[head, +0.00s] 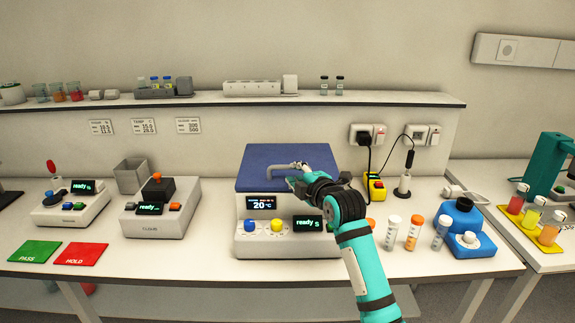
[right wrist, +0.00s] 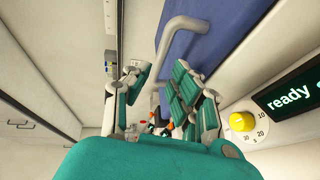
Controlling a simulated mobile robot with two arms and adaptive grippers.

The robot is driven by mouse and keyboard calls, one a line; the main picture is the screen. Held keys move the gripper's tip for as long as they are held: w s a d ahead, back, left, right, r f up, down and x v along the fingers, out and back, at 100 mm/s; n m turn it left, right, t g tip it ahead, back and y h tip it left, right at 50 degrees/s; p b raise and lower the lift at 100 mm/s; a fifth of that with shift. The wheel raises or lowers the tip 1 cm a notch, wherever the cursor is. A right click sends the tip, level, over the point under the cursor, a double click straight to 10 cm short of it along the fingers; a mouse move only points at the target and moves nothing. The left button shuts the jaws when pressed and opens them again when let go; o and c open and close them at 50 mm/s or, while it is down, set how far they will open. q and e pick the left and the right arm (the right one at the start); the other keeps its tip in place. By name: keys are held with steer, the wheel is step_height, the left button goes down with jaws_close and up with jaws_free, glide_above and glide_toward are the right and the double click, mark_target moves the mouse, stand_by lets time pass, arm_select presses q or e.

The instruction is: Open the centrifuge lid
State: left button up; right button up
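The centrifuge (head: 243,228) stands in the middle of the bench, with a blue lid (head: 262,160) that lies shut on top. A grey bar handle (head: 284,166) is on the lid; it also shows in the right wrist view (right wrist: 190,24). My right gripper (head: 296,181) is over the front right of the lid, at the handle. In the right wrist view its fingers (right wrist: 158,84) are apart, and part of the handle shows between them. I cannot tell whether they touch it. My left gripper is not in view.
Left of the centrifuge is a grey device (head: 155,222) with a black top. On the right are several capped tubes (head: 391,234), a blue device (head: 466,240) and a yellow box (head: 376,189). A shelf (head: 220,101) runs along the wall behind.

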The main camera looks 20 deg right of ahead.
mark_target(288, 169)
steer(key=x, duration=0.6)
steer(key=shift+p, duration=0.4)
jaws_close()
